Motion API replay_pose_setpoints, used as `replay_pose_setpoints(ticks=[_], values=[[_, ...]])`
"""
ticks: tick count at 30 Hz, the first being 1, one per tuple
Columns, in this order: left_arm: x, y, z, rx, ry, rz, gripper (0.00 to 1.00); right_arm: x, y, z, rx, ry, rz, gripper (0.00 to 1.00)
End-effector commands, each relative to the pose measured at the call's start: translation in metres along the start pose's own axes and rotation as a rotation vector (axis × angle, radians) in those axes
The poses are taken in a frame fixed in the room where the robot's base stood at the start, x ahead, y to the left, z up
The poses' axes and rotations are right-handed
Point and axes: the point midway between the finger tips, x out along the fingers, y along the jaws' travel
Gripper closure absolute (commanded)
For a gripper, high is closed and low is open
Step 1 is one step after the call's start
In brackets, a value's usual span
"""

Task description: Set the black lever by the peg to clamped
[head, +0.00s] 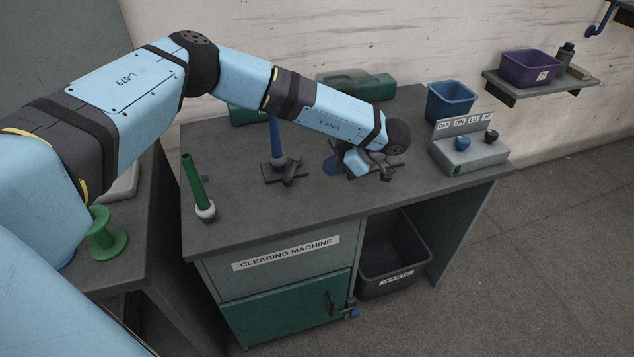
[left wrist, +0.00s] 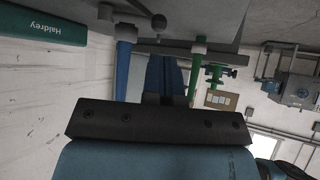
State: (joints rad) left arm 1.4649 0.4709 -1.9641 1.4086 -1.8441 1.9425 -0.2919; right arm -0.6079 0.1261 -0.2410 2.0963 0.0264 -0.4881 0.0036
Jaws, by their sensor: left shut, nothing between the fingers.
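A blue peg (head: 276,140) stands upright on a dark, cross-shaped base (head: 285,173) on the grey bench. A black lever seems to be part of the dark pieces at its foot. In the left wrist view, the blue peg (left wrist: 123,68) is left of my fingers, and a thin black lever with a rounded end (left wrist: 157,21) shows near its base. I cannot tell the lever's setting. My left gripper (head: 334,163) is low over the bench, right of the peg and apart from it. Its fingers (left wrist: 165,62) are shut and empty. My right gripper is out of view.
A green peg (head: 193,178) stands at the bench's left. A switch box (head: 466,150) and blue bin (head: 449,103) stand at the right. A green case (head: 355,86) lies behind my forearm. The bench front is clear above the waste bin (head: 393,280).

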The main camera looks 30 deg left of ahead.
Motion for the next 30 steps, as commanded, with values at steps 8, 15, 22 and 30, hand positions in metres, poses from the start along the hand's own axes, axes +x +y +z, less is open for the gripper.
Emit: replay_pose_setpoints(ticks=[8,15,22,30], values=[[0.043,-0.001,0.0,0.0,0.002,-0.004,1.0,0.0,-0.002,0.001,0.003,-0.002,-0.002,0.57],[0.082,-0.001,0.0,0.0,0.0,-0.003,1.0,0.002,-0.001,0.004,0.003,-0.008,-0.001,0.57],[0.097,-0.001,0.001,0.001,-0.002,-0.003,1.0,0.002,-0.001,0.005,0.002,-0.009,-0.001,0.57],[0.097,-0.001,0.001,0.001,-0.002,-0.002,1.0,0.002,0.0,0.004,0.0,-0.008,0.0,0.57]])
